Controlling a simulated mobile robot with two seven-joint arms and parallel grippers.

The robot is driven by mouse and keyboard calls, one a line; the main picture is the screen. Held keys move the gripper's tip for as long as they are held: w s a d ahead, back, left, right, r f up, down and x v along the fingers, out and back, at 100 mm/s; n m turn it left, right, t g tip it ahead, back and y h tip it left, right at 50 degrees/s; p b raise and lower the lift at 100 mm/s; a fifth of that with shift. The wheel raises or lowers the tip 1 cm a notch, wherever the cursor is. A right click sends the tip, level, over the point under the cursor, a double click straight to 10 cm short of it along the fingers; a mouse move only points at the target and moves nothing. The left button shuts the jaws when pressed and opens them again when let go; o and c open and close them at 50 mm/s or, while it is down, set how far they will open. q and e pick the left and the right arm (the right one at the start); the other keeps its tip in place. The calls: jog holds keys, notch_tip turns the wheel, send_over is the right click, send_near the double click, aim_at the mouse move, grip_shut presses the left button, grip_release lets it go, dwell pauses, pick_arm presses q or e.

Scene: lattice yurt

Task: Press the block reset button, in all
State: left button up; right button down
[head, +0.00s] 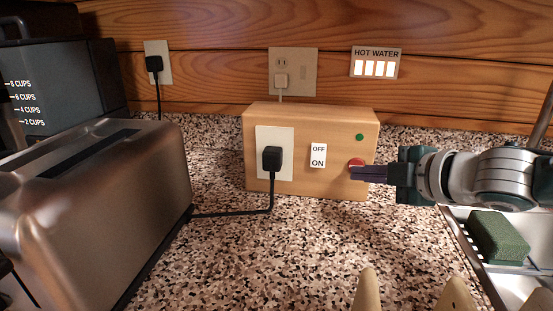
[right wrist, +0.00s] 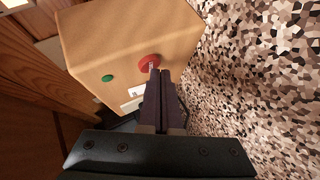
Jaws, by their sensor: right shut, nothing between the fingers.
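A wooden block (head: 225,150) is not where this point lies alone; its tan front face carries the controls.

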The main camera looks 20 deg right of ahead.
jog(key=shift+w+d, duration=0.15)
jog(key=shift+w, duration=0.1)
dwell(0.5)
jog(key=shift+s+a+p, duration=0.25)
jog(key=shift+s+p, duration=0.05)
jog(key=shift+s, duration=0.1)
jog(key=shift+s+a, duration=0.15)
jog(key=shift+s, duration=0.2)
jog(key=shift+s+a+r+p, duration=0.1)
jog(key=shift+s+a+p, duration=0.3)
jog(key=shift+s+p, duration=0.2)
jog(key=shift+s+a+p, duration=0.35)
jog(key=shift+s+p, duration=0.1)
jog(key=shift+s, duration=0.1)
jog(key=shift+s+a+p, duration=0.25)
jog(key=shift+s+a, duration=0.05)
jog(key=shift+s, duration=0.2)
jog(key=shift+s+a+p, duration=0.2)
jog(key=shift+s+a, duration=0.05)
jog(key=shift+s, duration=0.2)
